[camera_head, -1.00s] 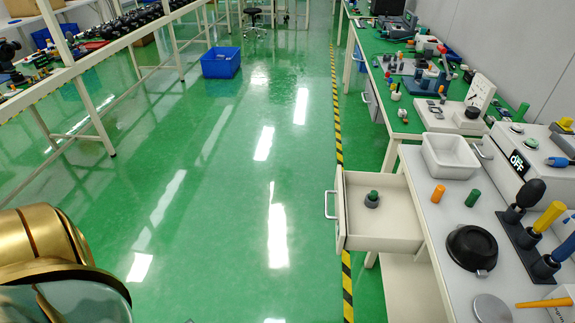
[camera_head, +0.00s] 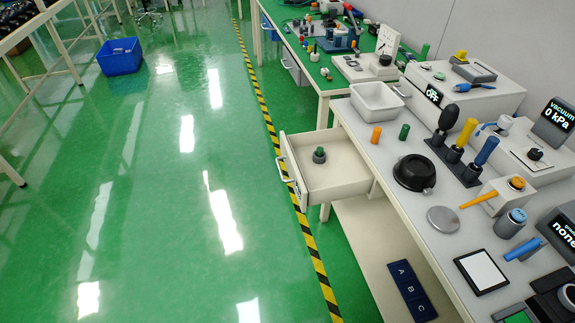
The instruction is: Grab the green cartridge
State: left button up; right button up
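A small green cylinder (camera_head: 404,131) stands upright on the white bench, just right of an orange cylinder (camera_head: 376,135). A second green piece (camera_head: 319,152) sits in a dark grey round holder inside the open drawer (camera_head: 338,183). A third green cylinder (camera_head: 424,52) stands farther back near the wall. The frames do not show which of these is the green cartridge. Neither of my grippers is in view.
A white bin (camera_head: 377,104) stands behind the cylinders. A black round dish (camera_head: 413,173), a metal disc (camera_head: 443,220) and a rack of colored-handled tools (camera_head: 453,160) lie nearer. The drawer juts over the aisle.

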aim_at(319, 152)
jog(key=z, duration=0.45)
jog(key=i+j+z, duration=0.15)
jog(key=z, duration=0.3)
jog(key=i+j+z, duration=0.1)
jog(key=j+z, duration=0.15)
jog(key=z, duration=0.15)
jog(key=i+j+z, duration=0.1)
jog(key=j+z, duration=0.15)
jog(key=z, duration=0.2)
jog(key=i+j+z, duration=0.1)
jog(key=j+z, duration=0.3)
jog(key=j, duration=1.15)
jog(key=k+j+z, duration=0.1)
jog(key=j+z, duration=0.25)
jog(key=j, duration=1.2)
